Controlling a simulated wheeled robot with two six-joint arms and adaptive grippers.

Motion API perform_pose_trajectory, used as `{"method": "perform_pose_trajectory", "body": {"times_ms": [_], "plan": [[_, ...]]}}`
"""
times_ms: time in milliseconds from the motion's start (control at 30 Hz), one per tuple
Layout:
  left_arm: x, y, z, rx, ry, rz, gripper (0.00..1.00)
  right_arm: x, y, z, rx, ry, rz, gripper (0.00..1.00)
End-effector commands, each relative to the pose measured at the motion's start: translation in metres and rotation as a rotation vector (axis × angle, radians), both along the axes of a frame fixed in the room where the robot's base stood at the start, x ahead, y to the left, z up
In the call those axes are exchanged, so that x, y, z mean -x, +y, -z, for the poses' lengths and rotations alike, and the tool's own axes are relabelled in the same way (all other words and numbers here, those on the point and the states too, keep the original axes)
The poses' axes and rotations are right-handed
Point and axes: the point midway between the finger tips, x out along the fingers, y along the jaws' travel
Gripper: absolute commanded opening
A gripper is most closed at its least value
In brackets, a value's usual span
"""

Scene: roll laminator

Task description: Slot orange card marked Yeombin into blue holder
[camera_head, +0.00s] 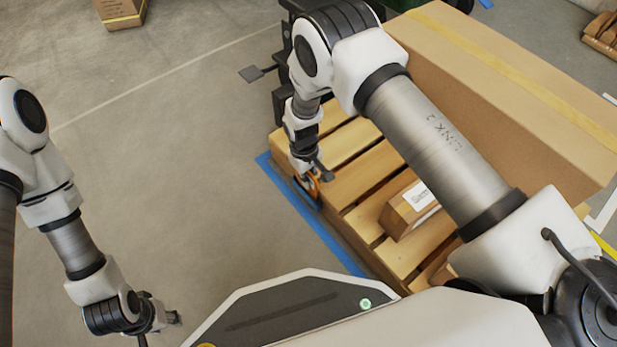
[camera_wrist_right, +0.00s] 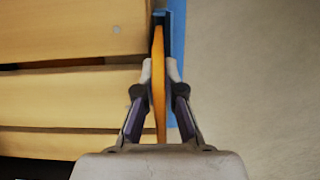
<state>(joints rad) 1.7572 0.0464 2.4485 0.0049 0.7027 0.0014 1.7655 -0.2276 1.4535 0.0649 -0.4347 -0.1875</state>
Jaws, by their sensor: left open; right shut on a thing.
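My right gripper (camera_head: 311,181) is shut on the orange card (camera_head: 315,186) at the left edge of the wooden pallet. In the right wrist view the card (camera_wrist_right: 158,85) shows edge-on as a thin upright strip between the fingertips (camera_wrist_right: 159,75). The blue holder (camera_wrist_right: 177,35) is at the card's far end, beside the pallet boards. In the head view the holder (camera_head: 306,196) is small and partly hidden by the gripper. I cannot tell whether the card's end is inside it. The card's marking is not readable. My left gripper (camera_head: 168,318) is open and empty over the floor.
The slatted pallet (camera_head: 350,140) bears a large taped carton (camera_head: 510,90) and a small labelled box (camera_head: 408,210). Blue tape (camera_head: 335,247) runs along the floor beside the pallet.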

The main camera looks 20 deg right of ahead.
Motion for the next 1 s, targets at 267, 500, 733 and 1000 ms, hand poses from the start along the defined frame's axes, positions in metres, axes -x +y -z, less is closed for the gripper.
{"method": "perform_pose_trajectory", "body": {"times_ms": [267, 500, 733, 1000], "plan": [[-0.001, 0.0, 0.016, 0.0, -0.004, 0.0, 0.41, 0.0, 0.0, 0.027, -0.004, -0.008, -0.001, 0.0], [-0.002, 0.0, 0.017, 0.0, -0.004, 0.0, 0.41, 0.001, 0.001, 0.029, -0.004, -0.006, -0.001, 0.41], [-0.001, 0.0, 0.014, 0.0, -0.003, 0.0, 0.41, 0.001, 0.0, 0.024, -0.004, -0.005, -0.001, 0.72], [-0.001, 0.0, 0.012, 0.0, -0.003, 0.0, 0.41, -0.001, 0.001, 0.012, -0.003, -0.006, -0.002, 0.72]]}}
